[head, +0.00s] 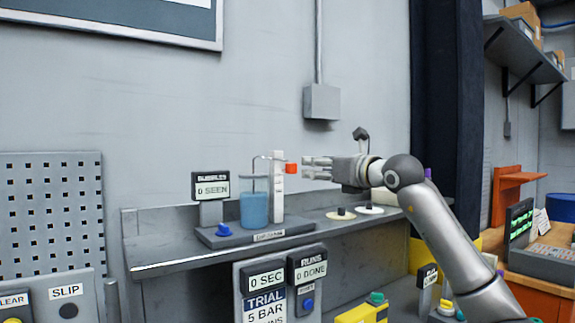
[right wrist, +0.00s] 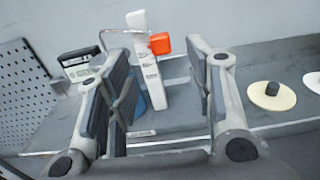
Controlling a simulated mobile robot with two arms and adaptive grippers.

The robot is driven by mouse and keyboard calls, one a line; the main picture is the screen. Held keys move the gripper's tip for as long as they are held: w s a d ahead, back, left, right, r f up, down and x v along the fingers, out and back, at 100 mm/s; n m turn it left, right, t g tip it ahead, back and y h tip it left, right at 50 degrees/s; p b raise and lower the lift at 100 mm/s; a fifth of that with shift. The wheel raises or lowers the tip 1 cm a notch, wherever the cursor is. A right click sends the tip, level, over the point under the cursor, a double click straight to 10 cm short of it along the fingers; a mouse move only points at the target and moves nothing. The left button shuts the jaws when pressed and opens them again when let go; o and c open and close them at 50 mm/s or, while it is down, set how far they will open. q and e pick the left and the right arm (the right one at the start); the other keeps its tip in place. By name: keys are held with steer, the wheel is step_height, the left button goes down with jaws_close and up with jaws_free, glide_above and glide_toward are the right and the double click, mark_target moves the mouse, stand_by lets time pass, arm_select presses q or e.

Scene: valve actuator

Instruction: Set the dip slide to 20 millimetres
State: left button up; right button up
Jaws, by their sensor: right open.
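The dip slide is an orange-red block (head: 291,168) on the side of a white upright scale (head: 279,172). It stands beside a jar of blue liquid (head: 255,205) on the shelf. My right gripper (head: 306,168) is just to the right of the block, pointing left at about its height. In the right wrist view the orange block (right wrist: 160,43) shows beyond and between the open fingers, with the white scale (right wrist: 145,65) beside it. The jaws look empty and apart from the block. The scale marks are too small to read. My left gripper is not in view.
The bubbles display (head: 211,186) reads 0 SEEN, with a blue button (head: 224,229) near it. Timer and runs displays (head: 264,280) hang below the shelf front.

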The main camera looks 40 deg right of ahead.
mark_target(294, 165)
steer(key=w+p, duration=0.1)
steer(key=w, duration=0.2)
steer(key=w+p, duration=0.2)
steer(key=w, duration=0.1)
steer(key=w+p, duration=0.1)
steer(key=w, duration=0.2)
steer(key=shift+d+r+p, duration=0.15)
steer(key=shift+d+p, duration=0.25)
steer(key=shift+w, duration=0.3)
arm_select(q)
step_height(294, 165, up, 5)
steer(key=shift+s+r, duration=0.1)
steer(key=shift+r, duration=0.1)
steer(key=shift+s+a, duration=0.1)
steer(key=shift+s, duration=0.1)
arm_select(e)
steer(key=shift+w+d, duration=0.1)
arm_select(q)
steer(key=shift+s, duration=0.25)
arm_select(e)
jaws_close()
